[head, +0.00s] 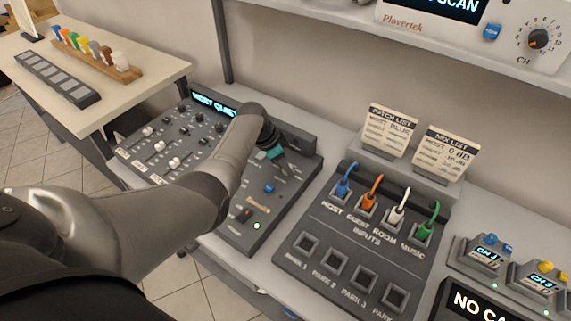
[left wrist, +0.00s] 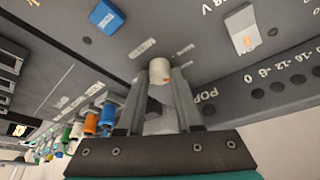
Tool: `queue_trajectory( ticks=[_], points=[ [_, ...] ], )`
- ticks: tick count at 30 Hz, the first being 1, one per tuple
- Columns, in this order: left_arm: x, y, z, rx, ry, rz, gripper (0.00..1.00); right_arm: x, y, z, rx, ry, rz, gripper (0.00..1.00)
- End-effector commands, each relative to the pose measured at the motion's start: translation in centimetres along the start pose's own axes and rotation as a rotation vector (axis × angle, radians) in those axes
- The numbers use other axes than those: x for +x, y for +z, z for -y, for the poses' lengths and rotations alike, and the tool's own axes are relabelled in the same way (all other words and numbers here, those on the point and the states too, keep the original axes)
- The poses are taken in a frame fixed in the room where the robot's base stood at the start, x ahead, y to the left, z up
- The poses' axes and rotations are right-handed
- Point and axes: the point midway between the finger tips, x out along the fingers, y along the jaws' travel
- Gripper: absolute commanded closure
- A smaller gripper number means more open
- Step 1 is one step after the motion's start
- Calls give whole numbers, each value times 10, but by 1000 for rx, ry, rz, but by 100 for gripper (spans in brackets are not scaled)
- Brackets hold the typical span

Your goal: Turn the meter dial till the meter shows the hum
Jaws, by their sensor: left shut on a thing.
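The mixing console (head: 207,204) stands on the bench, with a lit screen (head: 214,104) that seems to read "HOST QUIET". My left gripper (head: 280,162) reaches down onto its right part. In the left wrist view my left gripper's fingers (left wrist: 160,92) are shut on a pale round knob (left wrist: 160,69), which I take for the meter dial. In the head view the gripper hides this knob. A row of dark meter dots (left wrist: 281,85) with a number scale shows in the wrist view; none looks lit. My right gripper is not in view.
A blue button (left wrist: 107,17) and a pale slider cap (left wrist: 240,27) are near the knob. A patch box (head: 345,262) with several coloured plugs stands right of the console, with two list cards (head: 389,130) behind. A shelf (head: 455,55) overhangs at upper right.

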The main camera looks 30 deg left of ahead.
Motion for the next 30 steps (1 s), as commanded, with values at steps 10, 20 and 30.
queue_trajectory(
  ticks=[10, 20, 30],
  points=[
    [0, 0, 0, -1, 1, 1, 36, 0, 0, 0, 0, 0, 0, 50],
    [-4, 0, 0, -1, -1, 0, 36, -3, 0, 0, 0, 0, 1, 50],
    [-50, -1, 1, -1, -4, 0, 36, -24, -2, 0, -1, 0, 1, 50]
  ],
)
